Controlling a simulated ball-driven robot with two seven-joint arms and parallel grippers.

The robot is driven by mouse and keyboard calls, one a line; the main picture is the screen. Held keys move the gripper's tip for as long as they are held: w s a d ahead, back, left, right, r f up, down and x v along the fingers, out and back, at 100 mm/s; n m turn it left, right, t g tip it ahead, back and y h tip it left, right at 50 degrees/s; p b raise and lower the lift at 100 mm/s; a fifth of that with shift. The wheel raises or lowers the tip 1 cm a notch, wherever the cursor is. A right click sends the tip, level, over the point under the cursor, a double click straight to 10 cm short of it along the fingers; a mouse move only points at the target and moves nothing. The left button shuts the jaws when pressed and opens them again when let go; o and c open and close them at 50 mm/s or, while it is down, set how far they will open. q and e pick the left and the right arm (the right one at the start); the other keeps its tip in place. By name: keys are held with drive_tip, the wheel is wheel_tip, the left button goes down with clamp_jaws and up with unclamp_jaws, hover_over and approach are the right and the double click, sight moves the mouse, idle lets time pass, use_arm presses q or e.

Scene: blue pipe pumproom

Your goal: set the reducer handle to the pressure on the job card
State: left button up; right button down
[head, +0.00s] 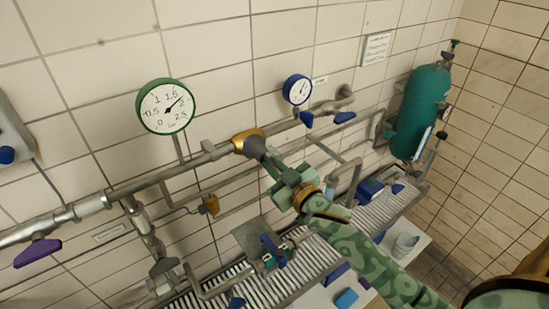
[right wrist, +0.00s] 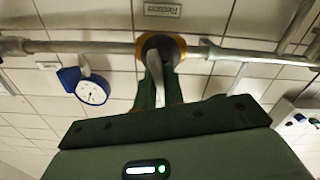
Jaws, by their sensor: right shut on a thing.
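The reducer (head: 246,139) is a brass-coloured body on the grey pipe along the wall. It also shows in the right wrist view (right wrist: 178,47) below a small label reading "Reducer". Its grey handle (right wrist: 158,79) sits between the green fingers of my right gripper (head: 272,163), which is shut on it. The green-rimmed gauge (head: 167,106) stands left of the reducer, its needle between 1.5 and 2. A white sheet with text (head: 376,48) hangs on the wall at upper right; its writing is too small to read. My left gripper is not in view.
A small blue-rimmed gauge (head: 297,90) and blue valve levers (head: 344,118) are right of the reducer. A purple lever (head: 38,253) hangs at lower left. A teal cylinder (head: 418,112) stands at right. Below runs a ribbed grating (head: 212,287) with pipes and blue-handled fittings.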

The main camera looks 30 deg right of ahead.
drive_tip(key=c, duration=1.5)
unclamp_jaws()
drive_tip(key=s+d+b, duration=0.2)
drive_tip(key=s+b, duration=0.1)
drive_tip(key=s, duration=1.3)
drive_tip(key=shift+d, duration=0.1)
idle(0.4)
